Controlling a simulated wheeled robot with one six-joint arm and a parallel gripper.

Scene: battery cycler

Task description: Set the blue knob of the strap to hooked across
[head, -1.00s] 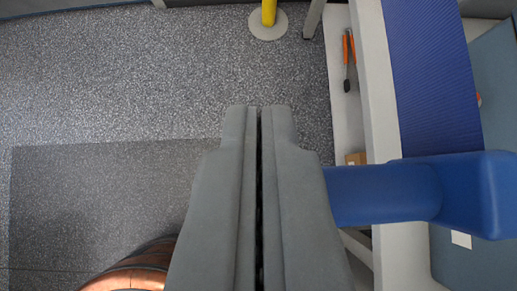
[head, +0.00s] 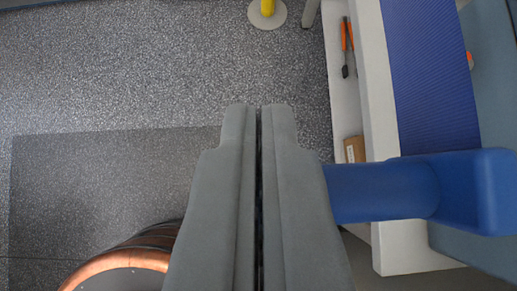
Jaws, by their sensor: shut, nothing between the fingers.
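My gripper (head: 258,108) is in the middle of the head view, pointing away from the camera over the floor. Its two grey fingers are shut with nothing between them. No strap or blue knob can be made out in this view. The blue rounded part at the right keeps its place in the picture and looks like part of my own arm.
A pale bench (head: 374,95) with a ribbed blue mat (head: 432,80) runs along the right. A shelf under it holds orange-handled tools (head: 346,45) and a small carton (head: 355,150). A copper-rimmed drum (head: 125,260) is at lower left, a yellow post's base (head: 267,20) at top.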

